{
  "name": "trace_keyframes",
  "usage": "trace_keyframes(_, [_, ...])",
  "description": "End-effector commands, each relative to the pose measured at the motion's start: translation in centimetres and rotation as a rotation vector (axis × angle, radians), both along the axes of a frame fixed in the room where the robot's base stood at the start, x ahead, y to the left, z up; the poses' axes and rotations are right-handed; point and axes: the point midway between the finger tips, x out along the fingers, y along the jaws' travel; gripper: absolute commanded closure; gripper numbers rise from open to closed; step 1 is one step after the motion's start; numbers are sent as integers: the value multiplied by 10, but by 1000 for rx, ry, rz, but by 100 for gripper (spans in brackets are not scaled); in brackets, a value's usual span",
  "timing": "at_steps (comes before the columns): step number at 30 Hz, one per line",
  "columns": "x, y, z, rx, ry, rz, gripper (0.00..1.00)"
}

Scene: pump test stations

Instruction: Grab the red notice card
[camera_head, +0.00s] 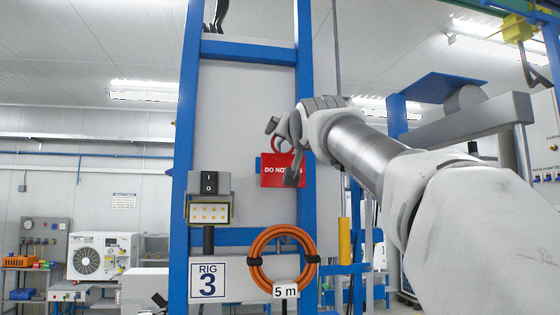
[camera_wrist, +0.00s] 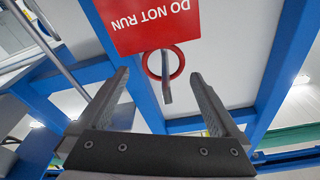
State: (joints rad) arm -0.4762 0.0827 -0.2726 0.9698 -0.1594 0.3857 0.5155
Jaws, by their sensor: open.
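The red notice card (camera_head: 273,181) hangs on the light grey panel of the blue frame. In the wrist view the card (camera_wrist: 140,36) appears upside down, with the white words DO NOT RUN. A red ring (camera_wrist: 176,66) joins its top edge, and a grey hook (camera_wrist: 166,82) passes through the ring. My gripper (camera_head: 282,152) is in front of the card's top; part of it hides the right side of the lettering in the head view. In the wrist view my gripper (camera_wrist: 160,76) is open and empty, its fingers on either side of the ring and hook, apart from them.
An orange hose coil (camera_head: 282,259) with a 5 m tag, a lamp (camera_head: 209,212), a switch box (camera_head: 209,182) and a RIG 3 sign (camera_head: 208,280) are on the frame below and left. Blue posts (camera_head: 305,120) flank the panel.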

Motion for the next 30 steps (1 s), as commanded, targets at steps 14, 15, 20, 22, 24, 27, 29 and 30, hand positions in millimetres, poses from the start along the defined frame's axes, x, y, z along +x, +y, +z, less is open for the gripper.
trace_keyframes(14, [36,8,5,0,0,1,1])
trace_keyframes(15, [36,8,5,0,0,1,1])
trace_keyframes(20, [36,8,5,0,0,1,15])
trace_keyframes(22, [36,8,5,0,0,1,28])
trace_keyframes(24, [36,8,5,0,1,1,41])
trace_keyframes(27, [36,8,5,0,1,1,59])
trace_keyframes(29, [36,8,5,0,1,1,69])
trace_keyframes(30, [36,8,5,0,1,1,77])
